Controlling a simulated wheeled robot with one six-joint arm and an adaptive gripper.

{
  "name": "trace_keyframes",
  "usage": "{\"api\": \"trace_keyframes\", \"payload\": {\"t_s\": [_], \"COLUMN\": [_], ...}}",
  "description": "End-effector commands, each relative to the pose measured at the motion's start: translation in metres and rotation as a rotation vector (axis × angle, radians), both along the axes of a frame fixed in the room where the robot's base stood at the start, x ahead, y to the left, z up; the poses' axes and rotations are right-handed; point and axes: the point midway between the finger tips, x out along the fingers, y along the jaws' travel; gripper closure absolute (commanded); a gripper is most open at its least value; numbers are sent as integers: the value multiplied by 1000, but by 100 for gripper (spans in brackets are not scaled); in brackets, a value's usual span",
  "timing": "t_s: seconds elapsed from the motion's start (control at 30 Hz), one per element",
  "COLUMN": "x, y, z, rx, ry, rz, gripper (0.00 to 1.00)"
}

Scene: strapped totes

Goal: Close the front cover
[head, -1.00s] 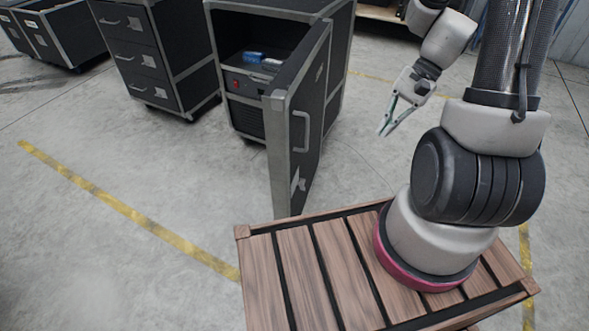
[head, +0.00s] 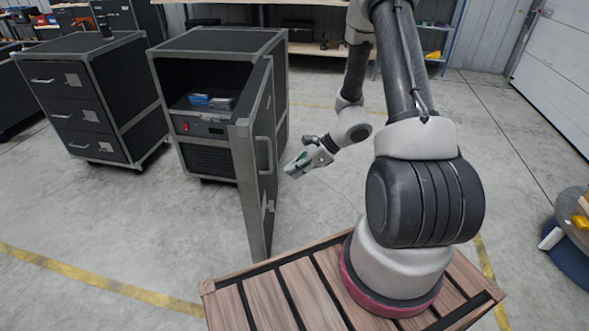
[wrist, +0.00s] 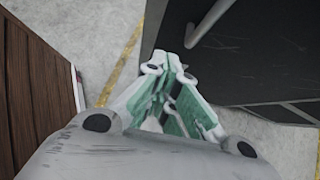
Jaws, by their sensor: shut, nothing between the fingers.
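The front cover (head: 257,190) of the black, grey-edged case (head: 222,48) stands open, swung out toward me from the case's right side. Its outer face, with a grey bar handle (head: 264,155), is turned to the right. My gripper (head: 288,172) is just right of that face, at about handle height, and appears apart from it. The fingers are shut and empty. In the wrist view the green-padded fingertips (wrist: 173,62) overlap the near edge of the dark cover (wrist: 265,60), and the handle (wrist: 210,24) shows above right. Whether they touch the cover cannot be told.
Inside the case, blue items (head: 200,99) lie on a shelf. A drawer cabinet (head: 80,95) stands to its left. The slatted wooden deck (head: 235,300) lies close to the cover's lower front edge. Clear floor is right of the cover.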

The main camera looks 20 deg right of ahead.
Motion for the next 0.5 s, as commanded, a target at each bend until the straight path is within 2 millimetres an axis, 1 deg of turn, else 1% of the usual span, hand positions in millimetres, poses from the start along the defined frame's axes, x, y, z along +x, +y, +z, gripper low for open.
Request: {"api": "trace_keyframes", "payload": {"t_s": [0.03,0.1,0.3,0.4,0.5], "x": [2,7,20,27,32], "y": [8,18,44,59,68], "z": [-9,-20,-47,-44,-44], "rx": [1,0,-1,-1,-2], "ry": [4,3,1,-1,-1], "rz": [4,4,5,6,4], "gripper": [100,100,100,100,100]}}
